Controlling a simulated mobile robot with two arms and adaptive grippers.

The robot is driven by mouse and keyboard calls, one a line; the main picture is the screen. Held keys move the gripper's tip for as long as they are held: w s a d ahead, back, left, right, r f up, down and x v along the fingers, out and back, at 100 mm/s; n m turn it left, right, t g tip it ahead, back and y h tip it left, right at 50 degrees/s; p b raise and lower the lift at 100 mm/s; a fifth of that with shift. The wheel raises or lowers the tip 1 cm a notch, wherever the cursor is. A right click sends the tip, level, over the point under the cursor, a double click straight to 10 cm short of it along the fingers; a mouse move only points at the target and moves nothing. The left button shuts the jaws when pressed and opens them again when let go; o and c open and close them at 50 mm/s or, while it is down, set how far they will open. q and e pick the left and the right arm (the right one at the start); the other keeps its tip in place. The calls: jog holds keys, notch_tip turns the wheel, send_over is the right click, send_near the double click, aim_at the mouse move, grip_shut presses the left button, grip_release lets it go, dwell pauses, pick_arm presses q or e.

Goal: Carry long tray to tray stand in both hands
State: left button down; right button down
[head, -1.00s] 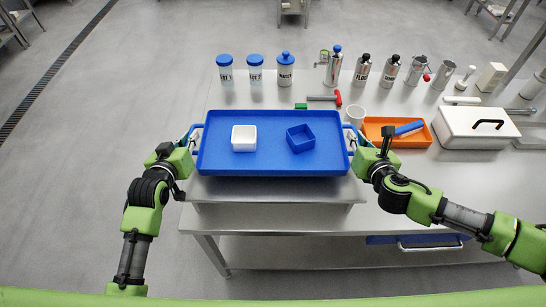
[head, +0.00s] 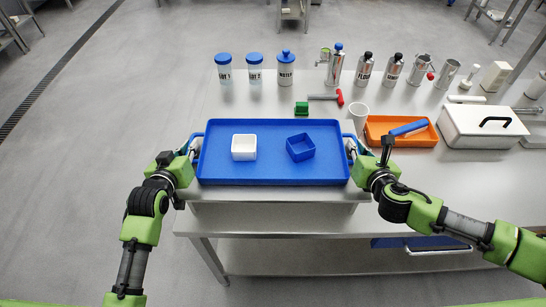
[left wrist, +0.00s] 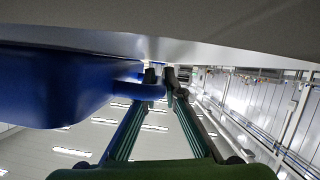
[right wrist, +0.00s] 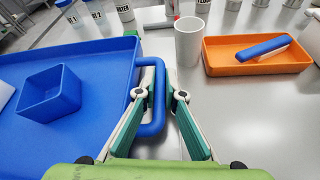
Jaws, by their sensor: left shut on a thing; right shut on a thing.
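The long blue tray (head: 272,168) is level, with a white square bowl (head: 244,147) and a blue square bowl (head: 300,147) on it. My left gripper (head: 194,150) is shut on the tray's left handle; in the left wrist view the fingers (left wrist: 160,80) close at the blue handle (left wrist: 140,91). My right gripper (head: 352,147) is shut on the right handle; in the right wrist view its fingers (right wrist: 165,96) are at the handle loop (right wrist: 153,120). A grey metal stand (head: 275,194) shows below the tray's near edge. Whether tray and stand touch is not clear.
On the steel table (head: 420,195) to the right are an orange tray (head: 385,139) with a blue-handled tool, a white cup (head: 359,113) and a white lidded box (head: 475,132). Labelled jars (head: 255,70) and bottles (head: 364,71) line the back.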

pick_arm(q)
jog(key=c, duration=2.2)
grip_release()
pick_arm(e)
jog(key=c, duration=2.2)
grip_release()
jog(key=shift+d, duration=0.1)
pick_arm(q)
jog(key=shift+o, duration=0.3)
pick_arm(e)
jog(key=shift+o, duration=0.3)
pick_arm(q)
jog(key=shift+s, duration=0.15)
jog(key=v, duration=1.1)
jog(key=shift+s+r, duration=0.15)
jog(key=shift+s, duration=0.15)
pick_arm(e)
jog(key=v, duration=1.2)
pick_arm(q)
jog(key=shift+a, duration=0.1)
